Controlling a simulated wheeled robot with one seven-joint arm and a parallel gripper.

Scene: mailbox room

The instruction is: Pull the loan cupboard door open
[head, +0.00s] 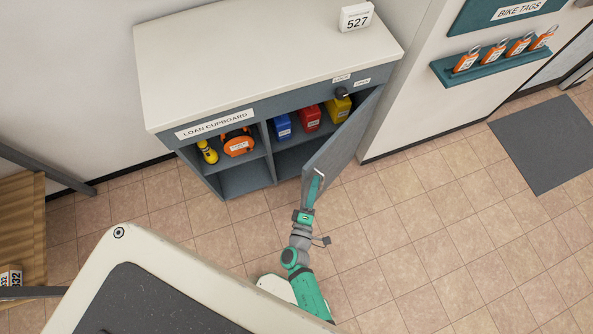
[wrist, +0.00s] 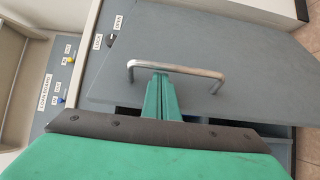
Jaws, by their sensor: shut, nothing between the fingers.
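The loan cupboard (head: 260,45) is a grey cabinet with a pale top, at the upper middle of the head view. Its grey door (head: 341,137) stands swung outward from the right side, and the right compartment is exposed. The door (wrist: 220,45) fills much of the wrist view, with a silver bar handle (wrist: 200,72) on it. My gripper (head: 315,190) is at the door's free edge, by the handle. In the wrist view my gripper's green fingers (wrist: 159,78) are shut together, their tips at the handle's bar. I cannot tell whether they touch it or reach behind it.
Blue, red and yellow boxes (head: 311,118) stand inside the right compartment. An orange case (head: 238,143) and a yellow torch-like item (head: 207,151) sit on the left shelf. A teal tag rack (head: 495,66) is on the right wall. Tiled floor (head: 420,235) is clear right of the door.

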